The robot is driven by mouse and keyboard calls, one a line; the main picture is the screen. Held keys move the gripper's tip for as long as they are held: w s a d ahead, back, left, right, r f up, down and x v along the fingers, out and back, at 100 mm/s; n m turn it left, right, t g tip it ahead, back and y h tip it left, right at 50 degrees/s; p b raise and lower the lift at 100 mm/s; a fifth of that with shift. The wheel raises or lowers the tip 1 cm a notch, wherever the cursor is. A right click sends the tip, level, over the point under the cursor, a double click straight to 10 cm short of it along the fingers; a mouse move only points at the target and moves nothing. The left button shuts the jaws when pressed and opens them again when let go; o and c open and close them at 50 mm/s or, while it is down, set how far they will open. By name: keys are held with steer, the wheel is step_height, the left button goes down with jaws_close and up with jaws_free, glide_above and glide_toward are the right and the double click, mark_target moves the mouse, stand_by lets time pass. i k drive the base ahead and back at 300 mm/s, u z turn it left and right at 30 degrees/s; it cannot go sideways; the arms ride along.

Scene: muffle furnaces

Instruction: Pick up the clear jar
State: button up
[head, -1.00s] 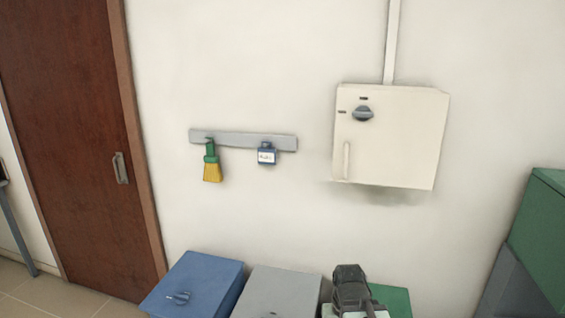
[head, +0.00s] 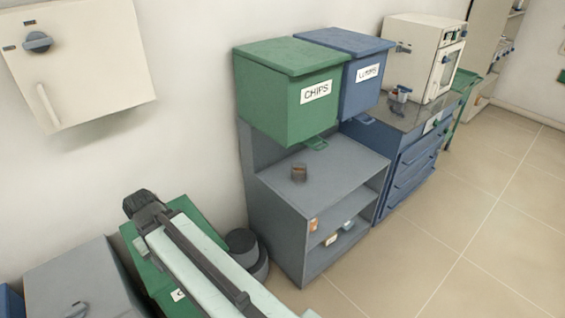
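My gripper (head: 138,202) is at the lower left over a green box, far left of the grey cabinet and apart from the jar. It is seen from behind, so its fingers and any gap between them are hidden.
The green CHIPS bin (head: 290,92) and blue LUMPS bin (head: 362,72) overhang the cabinet's back. Small items sit on its lower shelves. A blue drawer unit (head: 408,165) with a furnace (head: 425,55) stands farther right. Dark round containers (head: 246,252) stand left of the cabinet. Open floor lies right.

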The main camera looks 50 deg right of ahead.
mark_target(298, 168)
steer(key=z, duration=1.1)
